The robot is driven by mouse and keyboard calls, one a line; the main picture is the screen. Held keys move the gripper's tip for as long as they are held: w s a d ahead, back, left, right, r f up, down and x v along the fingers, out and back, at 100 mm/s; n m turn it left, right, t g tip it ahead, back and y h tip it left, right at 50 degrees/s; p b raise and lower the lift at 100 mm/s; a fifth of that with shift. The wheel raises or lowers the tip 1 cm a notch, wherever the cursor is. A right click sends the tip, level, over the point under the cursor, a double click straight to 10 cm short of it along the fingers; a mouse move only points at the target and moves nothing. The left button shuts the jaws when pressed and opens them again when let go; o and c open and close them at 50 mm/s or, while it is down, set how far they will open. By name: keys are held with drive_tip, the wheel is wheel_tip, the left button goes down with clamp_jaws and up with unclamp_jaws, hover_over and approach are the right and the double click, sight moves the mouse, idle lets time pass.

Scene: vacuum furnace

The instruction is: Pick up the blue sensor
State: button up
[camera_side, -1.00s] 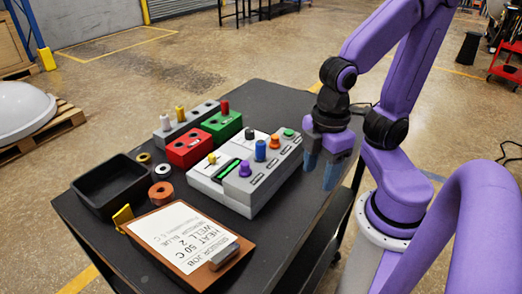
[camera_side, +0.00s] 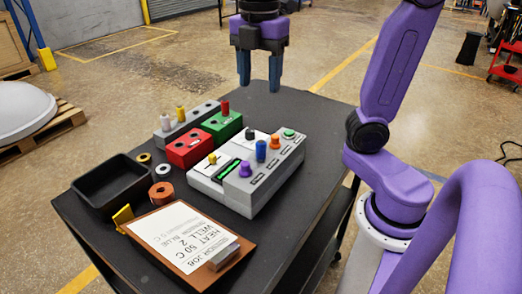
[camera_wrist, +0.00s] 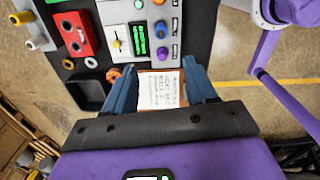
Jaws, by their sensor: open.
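A blue upright cylinder (camera_side: 261,150), the only blue sensor-like piece I see, stands on the right part of the grey control unit (camera_side: 232,196), between a purple knob (camera_side: 245,168) and an orange one (camera_side: 275,142). It also shows in the wrist view (camera_wrist: 161,29), above my fingers in the picture. My gripper (camera_side: 260,78) hangs fingers-down, high near the table's far edge, apart from the cylinder. Its two blue-grey fingers are spread with nothing between them. In the wrist view, my gripper (camera_wrist: 161,84) frames the clipboard (camera_wrist: 175,77) far below.
A red block (camera_side: 188,149), a green block (camera_side: 221,125) and a grey rack (camera_side: 170,133) with yellow and red pegs stand behind the unit. A black tray (camera_side: 84,203), several rings and the clipboard (camera_side: 172,268) lie left and in front. The table's right rear is clear.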

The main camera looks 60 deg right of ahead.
sight(261, 142)
wheel_tip(261, 142, down, 17)
drive_tip(key=shift+s+f, duration=0.15)
idle(0.6)
clamp_jaws()
